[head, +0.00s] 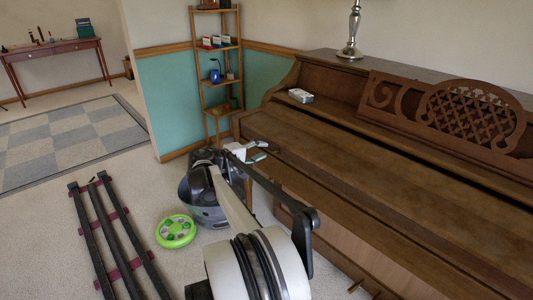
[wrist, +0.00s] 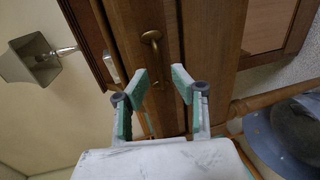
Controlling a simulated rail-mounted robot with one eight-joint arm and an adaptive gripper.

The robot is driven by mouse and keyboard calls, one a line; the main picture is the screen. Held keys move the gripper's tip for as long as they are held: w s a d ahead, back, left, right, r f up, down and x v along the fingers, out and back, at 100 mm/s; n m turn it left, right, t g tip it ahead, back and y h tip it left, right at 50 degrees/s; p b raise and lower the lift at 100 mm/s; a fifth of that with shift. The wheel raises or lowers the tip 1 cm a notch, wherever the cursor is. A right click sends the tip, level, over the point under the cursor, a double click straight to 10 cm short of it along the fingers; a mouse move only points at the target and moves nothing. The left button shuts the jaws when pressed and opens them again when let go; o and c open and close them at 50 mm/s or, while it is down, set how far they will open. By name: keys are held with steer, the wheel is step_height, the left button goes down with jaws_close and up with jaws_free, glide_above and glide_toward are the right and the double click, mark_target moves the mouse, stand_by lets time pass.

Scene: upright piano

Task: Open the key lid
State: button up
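The piano's key lid (head: 350,165) is a long brown wooden panel, lying closed along the front of the upright piano. A brass handle (wrist: 152,57) on brown wood shows in the wrist view, just ahead of my fingertips. My gripper (head: 260,151) is at the piano's left end in the head view. In the wrist view my gripper (wrist: 161,84) is open, with its two teal-padded fingers apart and nothing between them. The handle appears beyond the fingertips, nearer the left one; I cannot tell whether they touch. I cannot make out the handle in the head view.
A silver lamp (head: 352,32) and a small white box (head: 301,96) stand on the piano, near a carved music rest (head: 470,112). A wooden shelf (head: 217,80) stands behind.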

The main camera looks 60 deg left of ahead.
steer(key=shift+b+x, duration=0.3)
steer(key=shift+x, duration=1.25)
jaws_close()
